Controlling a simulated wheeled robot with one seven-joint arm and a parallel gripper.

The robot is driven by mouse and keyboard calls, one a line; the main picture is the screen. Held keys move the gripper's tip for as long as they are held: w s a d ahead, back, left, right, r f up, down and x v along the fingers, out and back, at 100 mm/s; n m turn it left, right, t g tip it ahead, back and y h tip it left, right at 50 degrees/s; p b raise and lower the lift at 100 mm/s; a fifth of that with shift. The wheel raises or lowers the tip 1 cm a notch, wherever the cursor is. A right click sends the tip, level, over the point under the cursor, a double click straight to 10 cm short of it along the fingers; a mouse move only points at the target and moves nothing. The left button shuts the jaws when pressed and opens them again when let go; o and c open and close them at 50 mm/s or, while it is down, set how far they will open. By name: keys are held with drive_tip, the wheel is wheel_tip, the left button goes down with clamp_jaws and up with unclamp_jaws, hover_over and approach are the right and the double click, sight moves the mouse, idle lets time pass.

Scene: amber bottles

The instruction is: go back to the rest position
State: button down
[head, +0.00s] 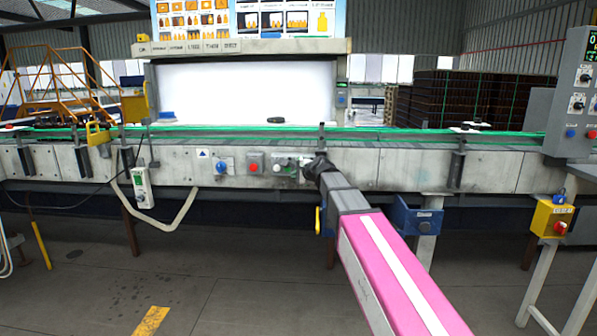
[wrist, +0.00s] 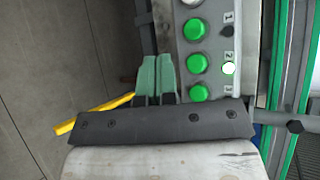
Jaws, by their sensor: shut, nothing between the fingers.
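My gripper (wrist: 158,80) shows in the wrist view with its two green fingers together and nothing between them. The fingertips are beside the left edge of a grey button panel (wrist: 212,50); whether they touch it I cannot tell. In the head view my gripper (head: 310,165) is in front of the conveyor's front face, at the end of my pink arm. My wrist hides part of the panel there.
The conveyor (head: 400,167) runs across the whole head view. A blue knob (head: 221,167) and a red button (head: 254,167) sit left of my gripper. A blue bracket (head: 415,218) is right of my arm. A yellow box (head: 552,218) stands at right. Floor in front is clear.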

idle(0.5)
drive_tip(key=s+d+f+n+g+h, duration=0.25)
drive_tip(key=s+d+f, duration=0.3)
drive_tip(key=f, duration=0.45)
drive_tip(key=s+d+f+n+g+h, duration=0.1)
drive_tip(key=s+d+f+n+g, duration=0.1)
drive_tip(key=s+d+f+n, duration=0.45)
drive_tip(key=s+d+f+n+g+h, duration=0.2)
drive_tip(key=s+d+f, duration=0.4)
drive_tip(key=s+f, duration=0.3)
drive_tip(key=s+d+f+n+g+h, duration=0.2)
drive_tip(key=s+d+f, duration=0.3)
drive_tip(key=s+f, duration=0.4)
drive_tip(key=shift+s+d+f+n+g, duration=0.25)
drive_tip(key=shift+s+d+n+g, duration=0.2)
drive_tip(key=shift+s+g, duration=0.45)
